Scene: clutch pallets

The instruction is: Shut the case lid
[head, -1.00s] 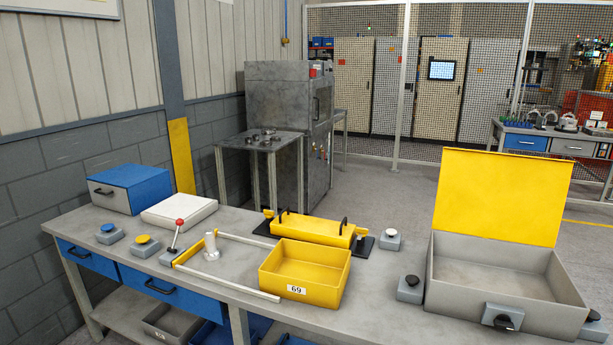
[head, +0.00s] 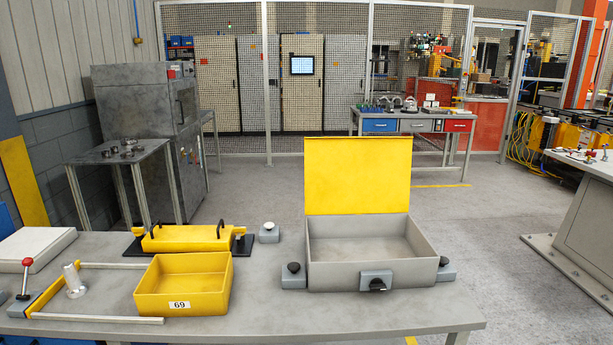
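The case (head: 332,278) is a grey open box standing at the right part of the workbench. Its yellow lid (head: 357,175) stands upright along the back edge, so the case is open. The inside of the case looks empty. A grey latch block with a black knob (head: 377,284) is on the front wall. Neither of my grippers is in the head view.
Small grey blocks with knobs stand left (head: 293,276), right (head: 446,270) and behind left (head: 269,233) of the case. A yellow bin marked 69 (head: 182,283) and a yellow fixture (head: 187,238) are further left. The bench (head: 262,314) is bare in front of the case.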

